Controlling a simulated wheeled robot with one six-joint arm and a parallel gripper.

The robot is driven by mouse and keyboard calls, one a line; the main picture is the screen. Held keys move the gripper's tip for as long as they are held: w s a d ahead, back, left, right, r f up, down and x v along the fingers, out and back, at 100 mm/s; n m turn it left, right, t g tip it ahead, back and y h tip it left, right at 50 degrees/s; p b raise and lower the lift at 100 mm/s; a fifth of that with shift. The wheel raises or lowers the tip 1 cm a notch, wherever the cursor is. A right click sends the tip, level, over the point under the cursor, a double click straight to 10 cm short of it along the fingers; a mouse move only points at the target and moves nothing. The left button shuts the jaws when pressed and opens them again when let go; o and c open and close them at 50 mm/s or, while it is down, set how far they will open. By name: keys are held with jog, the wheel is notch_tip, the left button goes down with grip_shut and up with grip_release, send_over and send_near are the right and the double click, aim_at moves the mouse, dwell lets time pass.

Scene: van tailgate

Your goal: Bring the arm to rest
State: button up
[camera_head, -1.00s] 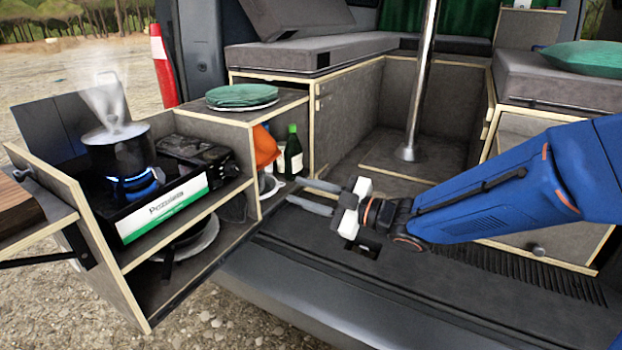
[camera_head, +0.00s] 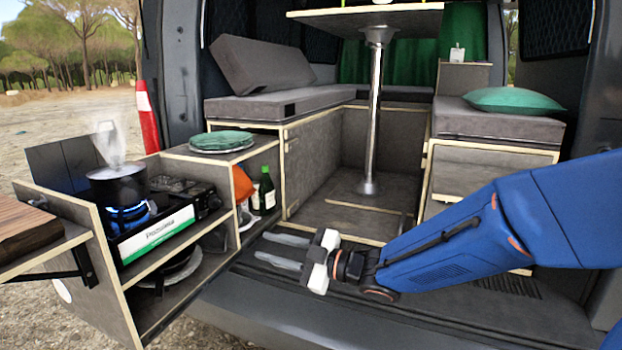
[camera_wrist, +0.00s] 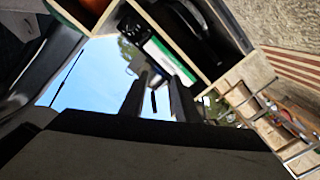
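My gripper (camera_head: 282,252) is at the end of my blue arm, over the dark tailgate floor of the van. Its two grey fingers point left toward the kitchen unit and stand apart, with a gap between them. Nothing shows between the fingers. In the wrist view the gripper (camera_wrist: 158,92) also shows two separate dark fingers with nothing held.
Left is a pull-out kitchen unit (camera_head: 135,300) with a steaming dark pot (camera_head: 118,186) on a lit stove. Green plates (camera_head: 222,141) lie on the counter; a green bottle (camera_head: 267,190) stands on a shelf. A metal table post (camera_head: 374,120) rises behind my gripper.

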jog(key=w+d+m+t+h, duration=0.3)
jog(key=d, duration=0.3)
jog(key=w+d+m+t+h, duration=0.2)
jog(key=w+d+m+h, duration=0.1)
jog(key=d, duration=0.3)
jog(key=s+d+m+h, duration=0.3)
jog(key=d+m+h, duration=0.35)
jog(key=d, duration=0.85)
jog(key=s+d+f+m+g+h, duration=0.1)
jog(key=s+d+f+m+g, duration=0.1)
jog(key=s, duration=0.6)
jog(key=s+d+f+m+g+h, duration=0.1)
jog(key=s+d+f+m+g, duration=0.1)
jog(key=s+d, duration=0.3)
jog(key=s+d+f+m+g+h, duration=0.2)
jog(key=s+d+f+m+g, duration=0.1)
jog(key=s, duration=1)
jog(key=shift+d+f+m, duration=0.4)
jog(key=shift+f+m, duration=0.15)
jog(key=shift+f, duration=0.05)
